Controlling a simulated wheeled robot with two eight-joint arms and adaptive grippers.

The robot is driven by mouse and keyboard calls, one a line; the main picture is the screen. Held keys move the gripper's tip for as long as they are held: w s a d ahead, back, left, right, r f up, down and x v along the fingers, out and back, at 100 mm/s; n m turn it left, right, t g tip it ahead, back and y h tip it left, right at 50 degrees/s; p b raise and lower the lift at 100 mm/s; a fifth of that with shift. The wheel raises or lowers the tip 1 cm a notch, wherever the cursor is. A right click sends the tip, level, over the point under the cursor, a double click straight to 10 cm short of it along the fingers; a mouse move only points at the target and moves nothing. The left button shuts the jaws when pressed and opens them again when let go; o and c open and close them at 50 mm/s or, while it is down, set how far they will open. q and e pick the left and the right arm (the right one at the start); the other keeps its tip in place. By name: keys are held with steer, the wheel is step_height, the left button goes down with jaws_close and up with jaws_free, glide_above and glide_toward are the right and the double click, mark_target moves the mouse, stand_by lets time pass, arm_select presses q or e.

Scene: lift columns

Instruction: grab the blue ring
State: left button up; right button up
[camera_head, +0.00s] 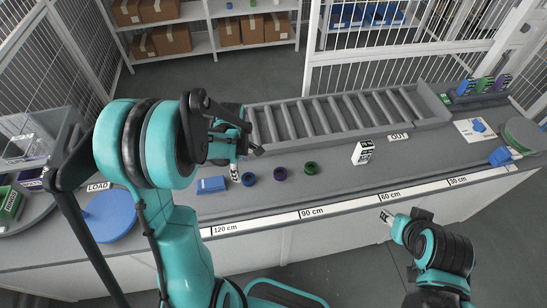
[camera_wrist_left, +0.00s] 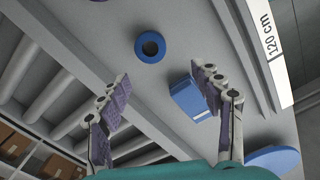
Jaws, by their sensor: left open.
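The blue ring (camera_head: 249,179) lies flat on the grey counter, at the left end of a row with a purple ring (camera_head: 280,174) and a green ring (camera_head: 310,168). My left gripper (camera_head: 246,161) hangs open and empty above the counter, just behind the blue ring in the head view. In the left wrist view the blue ring (camera_wrist_left: 150,47) lies beyond the open fingertips (camera_wrist_left: 160,76), roughly centred between them and not touched. My right gripper (camera_head: 386,214) is low in front of the counter edge; its jaws are too small to read.
A blue box (camera_head: 211,185) lies left of the blue ring; in the wrist view it (camera_wrist_left: 188,101) is close to the right finger. A roller conveyor (camera_head: 335,112) runs behind the rings. A blue disc (camera_head: 110,216) is at left.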

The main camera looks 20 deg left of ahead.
mark_target(247, 180)
arm_select(q)
steer(key=shift+n, duration=0.3)
steer(key=f, duration=0.2)
steer(key=w+f+b, duration=0.1)
steer(key=f, duration=0.2)
steer(key=f+b, duration=0.1)
steer(key=f, duration=0.2)
steer(key=shift+w+d+f, duration=0.15)
steer(key=shift+w+d, duration=0.1)
steer(key=c, duration=1.3)
arm_select(e)
steer(key=shift+w+d+f, duration=0.1)
steer(key=shift+f, duration=0.35)
steer(key=shift+w+d+f, duration=0.1)
steer(key=shift+f, duration=0.3)
